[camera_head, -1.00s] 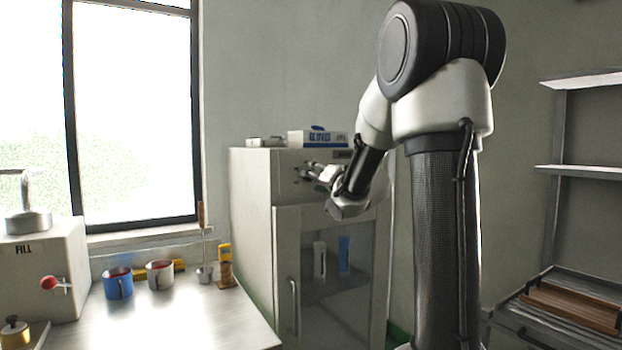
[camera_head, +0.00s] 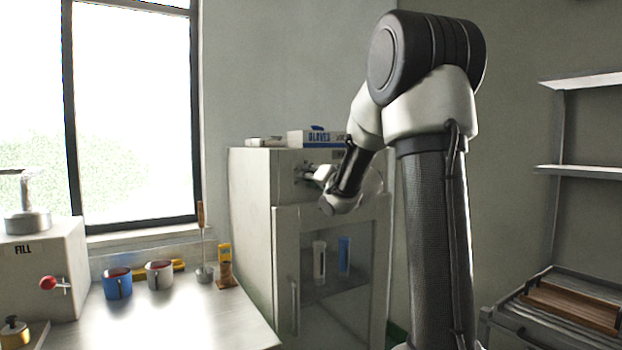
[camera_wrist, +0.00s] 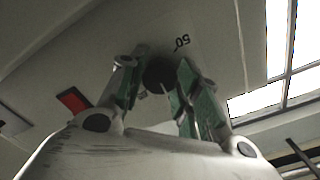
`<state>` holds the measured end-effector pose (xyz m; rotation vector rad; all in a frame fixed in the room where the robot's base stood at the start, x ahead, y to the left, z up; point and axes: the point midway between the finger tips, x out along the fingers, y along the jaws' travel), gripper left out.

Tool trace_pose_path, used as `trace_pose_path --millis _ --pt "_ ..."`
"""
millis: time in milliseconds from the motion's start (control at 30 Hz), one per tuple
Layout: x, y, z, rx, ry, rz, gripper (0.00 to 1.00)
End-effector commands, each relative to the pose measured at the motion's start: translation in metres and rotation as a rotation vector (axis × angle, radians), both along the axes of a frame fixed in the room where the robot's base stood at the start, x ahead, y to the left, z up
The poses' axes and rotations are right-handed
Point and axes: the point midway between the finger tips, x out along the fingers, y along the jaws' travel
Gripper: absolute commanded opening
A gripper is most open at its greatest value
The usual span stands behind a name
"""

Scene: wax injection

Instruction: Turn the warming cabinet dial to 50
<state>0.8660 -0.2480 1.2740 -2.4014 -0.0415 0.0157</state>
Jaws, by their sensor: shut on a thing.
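The warming cabinet (camera_head: 250,215) is a pale grey cabinet with a glass door, right of the window. Its dial (camera_wrist: 159,72) is a dark round knob on the upper front panel, seen in the wrist view with a light pointer line on it. The mark 50 (camera_wrist: 182,42) is printed on the panel just beyond the dial. My gripper (camera_wrist: 157,88) is shut on the dial, one finger on each side. In the head view my gripper (camera_head: 306,172) is at the panel, and the dial is mostly hidden behind it.
A gloves box (camera_head: 312,139) lies on top of the cabinet. The cabinet door handle (camera_head: 295,305) is below my arm. A red mark (camera_wrist: 73,100) shows on the panel. A bench with a blue mug (camera_head: 117,284) and other tools stands left. Shelves (camera_head: 585,172) stand right.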

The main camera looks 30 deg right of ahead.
Motion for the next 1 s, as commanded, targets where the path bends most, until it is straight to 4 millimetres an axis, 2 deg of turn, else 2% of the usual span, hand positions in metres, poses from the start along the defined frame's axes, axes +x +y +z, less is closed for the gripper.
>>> trace_pose_path --millis 367,1000 --pt "-0.0002 -0.0004 -0.0006 -0.167 -0.005 -0.001 0.09" --pt "-0.0002 -0.001 -0.0012 -0.764 -0.025 0.0 0.09"
